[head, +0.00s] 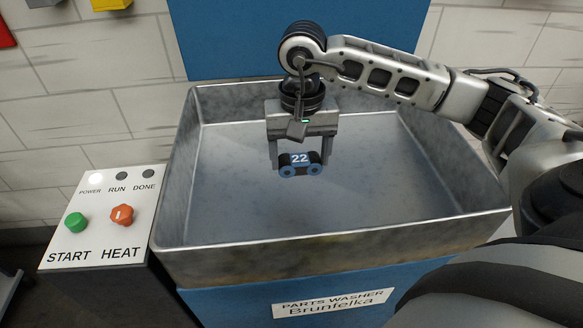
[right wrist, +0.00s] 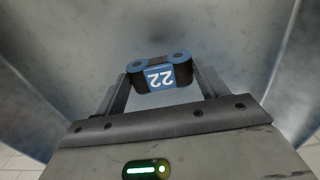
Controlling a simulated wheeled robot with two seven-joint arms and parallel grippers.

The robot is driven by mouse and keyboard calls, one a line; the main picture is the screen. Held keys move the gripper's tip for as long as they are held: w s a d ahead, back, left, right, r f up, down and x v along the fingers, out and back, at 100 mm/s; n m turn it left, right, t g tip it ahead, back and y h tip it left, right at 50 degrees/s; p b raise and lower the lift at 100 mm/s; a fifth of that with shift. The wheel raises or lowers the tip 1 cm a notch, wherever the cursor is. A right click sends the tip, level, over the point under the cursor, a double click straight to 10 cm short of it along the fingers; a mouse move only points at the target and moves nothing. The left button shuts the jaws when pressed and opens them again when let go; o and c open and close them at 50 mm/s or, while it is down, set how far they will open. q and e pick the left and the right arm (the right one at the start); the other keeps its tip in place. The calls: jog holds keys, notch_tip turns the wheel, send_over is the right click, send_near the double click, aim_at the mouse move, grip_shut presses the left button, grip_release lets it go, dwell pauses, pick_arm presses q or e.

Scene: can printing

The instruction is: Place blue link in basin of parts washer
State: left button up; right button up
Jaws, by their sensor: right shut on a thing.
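The blue link (head: 300,168) is a small blue and black piece marked 22. My right gripper (head: 301,160) is shut on it and holds it over the basin (head: 225,190) of the parts washer, inside the outline of its walls in the head view. The gap between the link and the basin floor is hard to judge. In the right wrist view the link (right wrist: 160,72) sits between the fingertips, with grey basin metal behind it. The basin is a wide, open metal tub, with no other part visible in it. My left gripper is not in view.
A control panel (head: 105,220) with a green START button (head: 76,222) and an orange HEAT knob (head: 122,215) stands left of the basin. A blue upright panel (head: 230,40) rises behind it. The metal front rim (head: 330,238) and side walls surround the open basin floor.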

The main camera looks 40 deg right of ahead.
aim_at(291, 173)
jog(key=shift+w+a+f, duration=0.5)
jog(key=shift+f, duration=0.3)
jog(key=shift+w+f, duration=0.15)
jog(key=shift+f, duration=1.55)
jog(key=shift+f, duration=0.15)
jog(key=o, duration=1)
notch_tip(291, 173, up, 12)
jog(key=shift+r, duration=0.2)
